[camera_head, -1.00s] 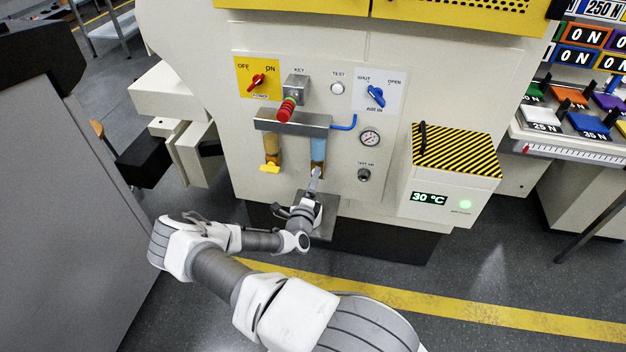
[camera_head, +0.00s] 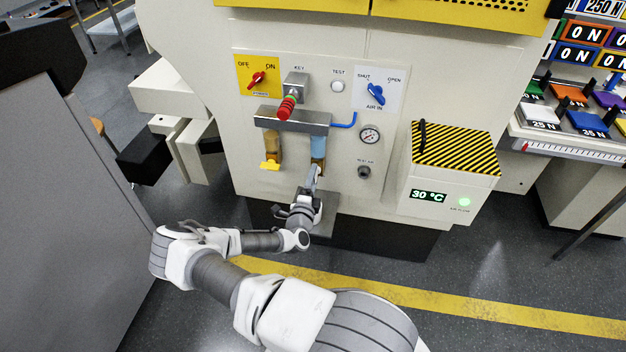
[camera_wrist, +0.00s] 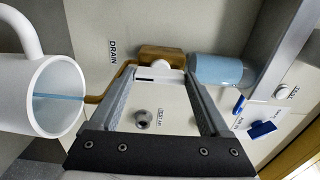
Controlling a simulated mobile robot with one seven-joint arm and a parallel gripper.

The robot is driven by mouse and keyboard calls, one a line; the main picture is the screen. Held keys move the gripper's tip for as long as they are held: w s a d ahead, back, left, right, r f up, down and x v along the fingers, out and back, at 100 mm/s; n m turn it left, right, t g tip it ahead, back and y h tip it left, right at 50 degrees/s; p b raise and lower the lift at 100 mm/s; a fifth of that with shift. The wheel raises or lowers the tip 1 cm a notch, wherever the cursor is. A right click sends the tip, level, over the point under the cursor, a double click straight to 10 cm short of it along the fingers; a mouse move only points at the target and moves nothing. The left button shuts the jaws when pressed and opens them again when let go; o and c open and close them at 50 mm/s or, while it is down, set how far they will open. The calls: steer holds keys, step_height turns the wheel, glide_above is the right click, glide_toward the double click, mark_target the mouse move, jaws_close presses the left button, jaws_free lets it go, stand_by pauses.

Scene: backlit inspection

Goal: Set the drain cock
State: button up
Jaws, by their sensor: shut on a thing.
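The drain cock (camera_wrist: 158,60) is a brass body with a pale handle, under a blue bowl (camera_wrist: 220,70) and beside the word DRAIN in the wrist view. My gripper (camera_wrist: 160,75) has its two fingertips on either side of the cock's handle and is shut on it. In the head view my gripper (camera_head: 316,170) is at the bottom of the blue bowl (camera_head: 318,146) and covers the cock. A thin brass spout (camera_wrist: 95,99) leads to a white cup (camera_wrist: 55,95). A blue streak shows at the cup's mouth.
A second bowl with a yellow tap (camera_head: 270,165) hangs at the left. A striped box (camera_head: 455,152) juts out at the right.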

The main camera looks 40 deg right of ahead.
steer(key=o, duration=1.2)
steer(key=shift+s, duration=0.1)
steer(key=p+v, duration=0.3)
steer(key=v, duration=1.4)
steer(key=shift+s+a, duration=0.15)
steer(key=shift+s, duration=0.05)
